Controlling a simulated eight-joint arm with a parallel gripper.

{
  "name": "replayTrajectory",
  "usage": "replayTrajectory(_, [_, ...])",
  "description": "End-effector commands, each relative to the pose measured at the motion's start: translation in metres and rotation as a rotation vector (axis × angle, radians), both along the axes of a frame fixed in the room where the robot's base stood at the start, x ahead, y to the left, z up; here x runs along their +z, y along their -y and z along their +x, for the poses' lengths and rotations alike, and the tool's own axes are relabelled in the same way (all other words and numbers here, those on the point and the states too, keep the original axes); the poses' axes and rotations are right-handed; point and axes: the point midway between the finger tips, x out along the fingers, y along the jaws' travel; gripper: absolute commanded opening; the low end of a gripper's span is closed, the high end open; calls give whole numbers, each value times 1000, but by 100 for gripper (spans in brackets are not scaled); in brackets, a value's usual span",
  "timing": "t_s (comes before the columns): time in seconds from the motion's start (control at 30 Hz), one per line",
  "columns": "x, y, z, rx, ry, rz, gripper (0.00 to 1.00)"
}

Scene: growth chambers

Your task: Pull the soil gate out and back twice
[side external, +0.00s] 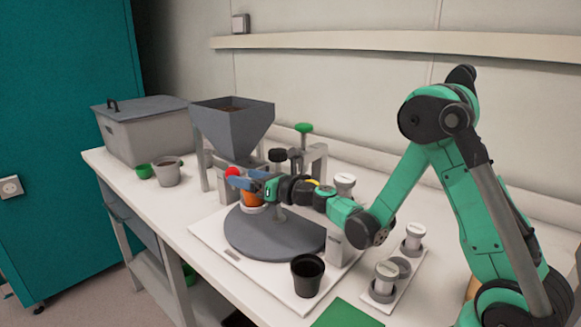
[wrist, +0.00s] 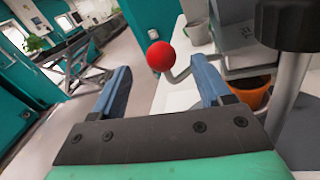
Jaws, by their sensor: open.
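The soil gate's red ball knob (side external: 233,172) sits at the front of the grey soil hopper (side external: 232,130). In the wrist view the red knob (wrist: 160,56) stands on a bent grey rod that runs right toward the hopper's outlet. My gripper (side external: 238,182) has blue fingers and is at the knob, below the hopper. In the wrist view my gripper (wrist: 160,70) is open, with the knob framed between the fingertips. I cannot tell whether the knob is inside the jaws or just beyond them. The gate plate is hidden.
An orange pot (side external: 252,198) stands on the dark round turntable (side external: 270,238) under the hopper. A black pot (side external: 307,275) is at the turntable's front. A dark knob (wrist: 288,22) on a post is close on my gripper's right. A grey pot (side external: 167,172) stands left of the hopper.

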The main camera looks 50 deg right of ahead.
Motion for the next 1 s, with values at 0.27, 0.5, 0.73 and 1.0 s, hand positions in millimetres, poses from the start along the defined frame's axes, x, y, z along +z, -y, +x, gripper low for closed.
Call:
replayTrajectory(0.27, [0, 0, 0, 0, 0, 0, 71])
replayTrajectory(0.5, [0, 0, 0, 0, 0, 0, 71])
replayTrajectory(0.73, [10, 0, 1, 0, 0, 0, 71])
replayTrajectory(1.0, [40, 0, 0, 0, 0, 0, 71])
